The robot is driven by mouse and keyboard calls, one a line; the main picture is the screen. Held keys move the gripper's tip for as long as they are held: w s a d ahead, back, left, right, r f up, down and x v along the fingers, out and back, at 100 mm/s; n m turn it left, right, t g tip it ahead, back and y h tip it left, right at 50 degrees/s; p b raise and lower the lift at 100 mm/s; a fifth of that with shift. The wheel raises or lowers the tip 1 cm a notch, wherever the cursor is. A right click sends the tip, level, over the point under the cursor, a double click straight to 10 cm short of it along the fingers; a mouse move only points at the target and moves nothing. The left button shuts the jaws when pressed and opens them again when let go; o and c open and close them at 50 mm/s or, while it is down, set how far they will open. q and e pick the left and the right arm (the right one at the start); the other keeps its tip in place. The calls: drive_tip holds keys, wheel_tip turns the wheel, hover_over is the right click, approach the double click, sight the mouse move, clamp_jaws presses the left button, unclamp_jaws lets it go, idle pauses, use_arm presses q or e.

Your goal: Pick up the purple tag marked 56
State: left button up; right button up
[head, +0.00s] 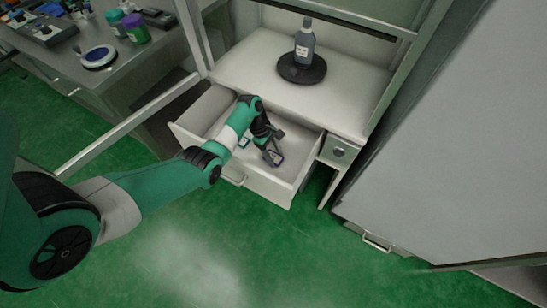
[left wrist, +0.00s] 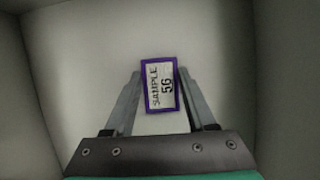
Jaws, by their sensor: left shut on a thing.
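The purple-edged tag (left wrist: 160,87) has a white face reading "SAMPLE 56". In the left wrist view it lies between the two fingers of my left gripper (left wrist: 160,92), which is shut on it. The tag also shows small in the head view (head: 275,158), at the fingertips of my left gripper (head: 271,156), inside the open drawer (head: 268,188). I cannot tell whether the tag touches the drawer floor. My right gripper is in neither view.
Another small tag with a green edge (head: 244,142) lies in the drawer beside my arm. A bottle (head: 305,43) stands on a black round stand (head: 302,69) inside the cabinet above. A bench (head: 110,75) with jars is at the upper left. A large grey panel (head: 440,150) is on the right.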

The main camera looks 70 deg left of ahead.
sight(275, 157)
use_arm(q)
drive_tip(key=c, duration=0.4)
wheel_tip(275, 157, up, 10)
drive_tip(key=p, duration=0.7)
drive_tip(key=shift+r, duration=0.2)
